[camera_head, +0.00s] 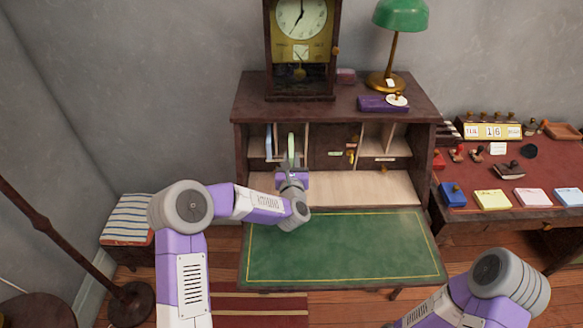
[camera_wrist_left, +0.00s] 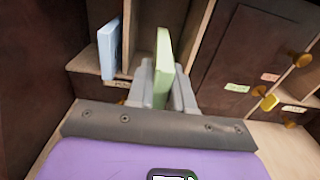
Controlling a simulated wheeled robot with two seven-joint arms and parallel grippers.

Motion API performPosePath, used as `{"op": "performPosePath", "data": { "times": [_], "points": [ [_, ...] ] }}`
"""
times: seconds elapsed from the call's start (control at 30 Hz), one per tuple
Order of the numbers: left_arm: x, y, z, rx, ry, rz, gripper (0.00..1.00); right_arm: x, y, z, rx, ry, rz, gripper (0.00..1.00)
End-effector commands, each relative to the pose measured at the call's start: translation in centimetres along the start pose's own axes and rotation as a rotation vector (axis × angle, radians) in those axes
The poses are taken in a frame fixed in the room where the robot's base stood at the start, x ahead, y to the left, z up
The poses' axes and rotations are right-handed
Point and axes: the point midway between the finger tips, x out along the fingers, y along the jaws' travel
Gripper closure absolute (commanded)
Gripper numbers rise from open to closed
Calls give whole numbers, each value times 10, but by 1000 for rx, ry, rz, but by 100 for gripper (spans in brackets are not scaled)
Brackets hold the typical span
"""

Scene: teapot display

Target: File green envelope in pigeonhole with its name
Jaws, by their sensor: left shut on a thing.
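My left gripper (camera_head: 291,172) is at the pigeonholes on the left side of the open desk, shut on the green envelope (camera_head: 291,145). In the left wrist view, the gripper (camera_wrist_left: 163,88) grips the lower near part of the green envelope (camera_wrist_left: 162,60), which stands upright, slightly tilted. The envelope is at the opening just right of a thin divider (camera_wrist_left: 131,35); how deep it reaches, I cannot tell. A blue envelope (camera_wrist_left: 108,48) stands left of that divider and also shows in the head view (camera_head: 268,141). Label writing is unreadable. My right gripper is out of view.
The green writing surface (camera_head: 340,248) is clear. A clock (camera_head: 300,50) and green lamp (camera_head: 400,15) stand on top. A side table with stamps (camera_head: 490,215) is at right.

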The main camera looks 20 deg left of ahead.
Motion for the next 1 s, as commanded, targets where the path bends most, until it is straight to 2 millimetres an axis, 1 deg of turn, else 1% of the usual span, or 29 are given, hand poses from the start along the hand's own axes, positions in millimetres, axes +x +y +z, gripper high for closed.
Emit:
{"op": "performPosePath", "data": {
  "times": [0.2, 0.3, 0.5, 0.7, 0.97, 1.0],
  "points": [
    [18, 1, 0, 0, -2, 1, 100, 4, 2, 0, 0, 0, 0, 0],
    [26, 0, 1, -1, -2, 2, 100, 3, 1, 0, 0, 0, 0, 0],
    [36, 0, 1, 0, -2, 1, 100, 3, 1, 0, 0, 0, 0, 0],
    [40, 0, 1, 1, -1, 0, 100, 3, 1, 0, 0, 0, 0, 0],
    [41, 0, 1, 1, -1, 0, 100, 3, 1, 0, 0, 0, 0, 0],
    [41, 0, 1, 1, -1, 0, 73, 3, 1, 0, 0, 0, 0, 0]
  ]
}}
